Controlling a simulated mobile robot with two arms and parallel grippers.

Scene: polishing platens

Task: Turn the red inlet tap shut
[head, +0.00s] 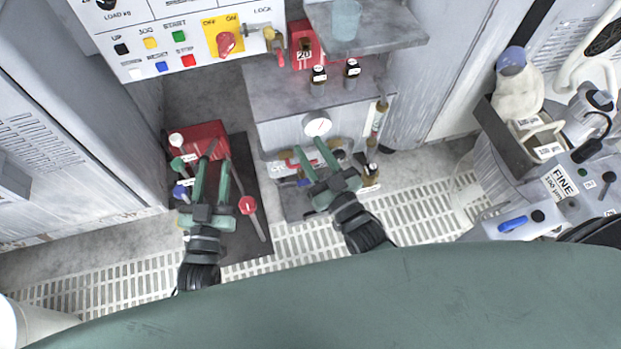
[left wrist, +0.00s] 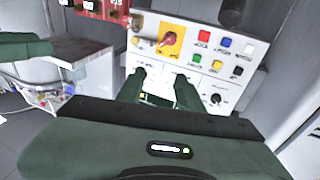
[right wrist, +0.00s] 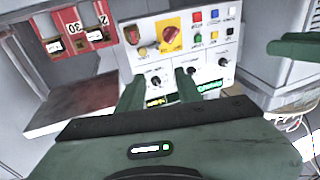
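A small red piece that looks like the red inlet tap (head: 286,156) sits low under the grey shelf in the head view. It is small and partly hidden by my right gripper, so its handle angle is unclear. Blue fittings (head: 303,183) lie just below it. My right gripper (head: 310,147) is open, its two fingers apart and empty, in front of this pipework and below the round gauge (head: 317,124). My left gripper (head: 212,162) is open and empty over the dark mat with the coloured levers. Both grippers also look open in their wrist views (left wrist: 160,75) (right wrist: 160,76).
A red-knobbed lever (head: 248,205) stands right of my left gripper, with white, green and blue knobs to its left. A panel with a red rotary switch (head: 226,42) is at the back. Small bottles (head: 319,76) stand on the grey shelf (head: 280,95). Slatted floor lies in front.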

